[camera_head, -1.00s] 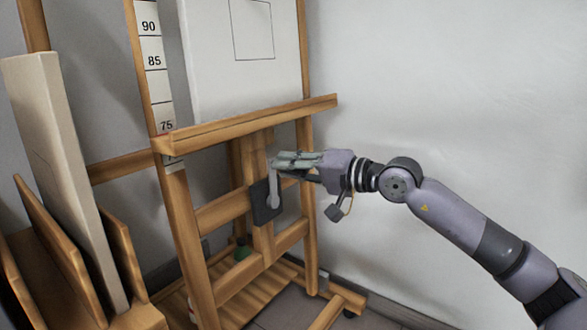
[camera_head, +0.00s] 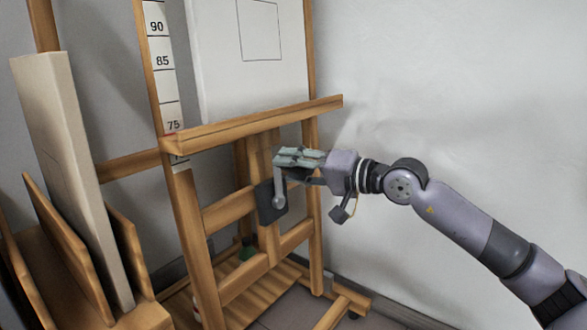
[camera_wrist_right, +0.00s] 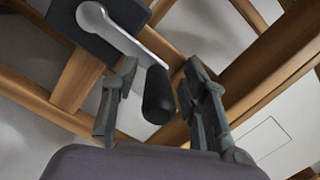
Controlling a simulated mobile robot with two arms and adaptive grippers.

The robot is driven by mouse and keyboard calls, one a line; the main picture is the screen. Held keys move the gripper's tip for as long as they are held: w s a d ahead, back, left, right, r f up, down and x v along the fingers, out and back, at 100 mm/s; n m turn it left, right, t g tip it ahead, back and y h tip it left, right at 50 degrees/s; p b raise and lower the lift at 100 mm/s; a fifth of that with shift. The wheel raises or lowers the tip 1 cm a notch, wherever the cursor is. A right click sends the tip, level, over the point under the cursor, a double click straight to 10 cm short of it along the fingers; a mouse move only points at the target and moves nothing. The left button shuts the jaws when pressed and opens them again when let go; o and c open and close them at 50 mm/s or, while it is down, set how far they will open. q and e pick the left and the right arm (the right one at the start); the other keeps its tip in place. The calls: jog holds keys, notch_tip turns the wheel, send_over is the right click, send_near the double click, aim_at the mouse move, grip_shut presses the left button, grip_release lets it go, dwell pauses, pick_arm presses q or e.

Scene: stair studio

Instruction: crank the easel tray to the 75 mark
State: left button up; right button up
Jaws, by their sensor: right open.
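The easel's wooden tray (camera_head: 250,125) crosses the front of the easel, its left end just below the "75" label on the number scale (camera_head: 165,62). A small red mark shows by that end. Below the tray, a grey crank arm (camera_head: 279,189) stands roughly upright from a dark plate (camera_head: 267,212). My right gripper (camera_head: 281,157) is at the crank's upper end. In the wrist view, the black crank knob (camera_wrist_right: 158,96) lies between the spread fingers of this gripper (camera_wrist_right: 160,100), with gaps visible on both sides. My left gripper is out of view.
A white canvas (camera_head: 250,60) stands on the tray. A wooden rack (camera_head: 75,255) with a pale panel (camera_head: 75,170) is at the left. A bare wall (camera_head: 460,100) fills the right.

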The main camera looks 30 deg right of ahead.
aim_at(313, 172)
jog(key=shift+d, duration=0.1)
jog(key=shift+s+d+f, duration=0.1)
jog(key=shift+s+d, duration=0.35)
jog(key=shift+s, duration=0.25)
jog(key=shift+v, duration=2.9)
jog(key=shift+s+a+r, duration=0.1)
jog(key=shift+a+r, duration=0.05)
jog(key=shift+r, duration=0.05)
